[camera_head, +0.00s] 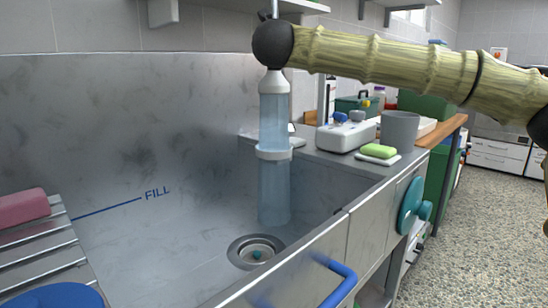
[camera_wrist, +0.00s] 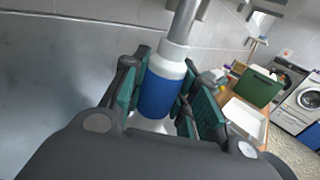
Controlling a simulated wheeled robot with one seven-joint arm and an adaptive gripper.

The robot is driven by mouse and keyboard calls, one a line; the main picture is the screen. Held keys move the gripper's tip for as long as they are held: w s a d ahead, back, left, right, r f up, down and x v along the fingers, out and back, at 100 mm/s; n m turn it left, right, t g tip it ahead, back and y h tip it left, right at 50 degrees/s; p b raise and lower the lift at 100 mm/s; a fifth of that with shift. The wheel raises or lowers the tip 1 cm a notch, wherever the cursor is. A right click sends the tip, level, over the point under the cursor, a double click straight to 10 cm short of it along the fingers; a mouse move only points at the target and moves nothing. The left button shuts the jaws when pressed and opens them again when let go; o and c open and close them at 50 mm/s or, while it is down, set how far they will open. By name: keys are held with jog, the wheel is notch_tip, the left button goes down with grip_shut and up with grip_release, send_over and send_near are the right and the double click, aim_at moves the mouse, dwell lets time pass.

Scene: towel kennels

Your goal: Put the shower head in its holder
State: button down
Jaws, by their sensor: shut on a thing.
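In the wrist view my gripper (camera_wrist: 158,80) is shut around a blue cylindrical body with a white collar, which I take to be the shower head (camera_wrist: 159,98). Its dark fingers with green pads lie on both sides of the blue part. A grey tube (camera_wrist: 184,22) rises from the white collar; I cannot tell whether it is a hose or a rigid pipe. The lower end of the held thing is hidden behind my gripper. I cannot identify the holder with certainty in either view.
The metal sink (camera_head: 150,215) has a drain (camera_head: 256,252) and a FILL mark. A blue handle (camera_head: 340,285) and a teal knob (camera_head: 411,206) stick out from its front. A grey cup (camera_head: 399,129) and green soap (camera_head: 379,151) stand on the right ledge. A slatted rack (camera_head: 40,258) lies left.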

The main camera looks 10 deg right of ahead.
aim_at(274, 82)
jog(key=shift+f+b, duration=1.25)
jog(key=shift+f, duration=0.65)
jog(key=shift+f+b, duration=1.4)
jog(key=shift+f, duration=0.6)
jog(key=shift+f, duration=0.1)
jog(key=shift+f+b, duration=1)
jog(key=shift+f, duration=0.35)
jog(key=shift+f, duration=0.15)
jog(key=shift+f+b, duration=0.65)
jog(key=shift+f, duration=0.25)
jog(key=shift+f, duration=0.1)
jog(key=shift+f+b, duration=0.7)
jog(key=shift+f, duration=0.2)
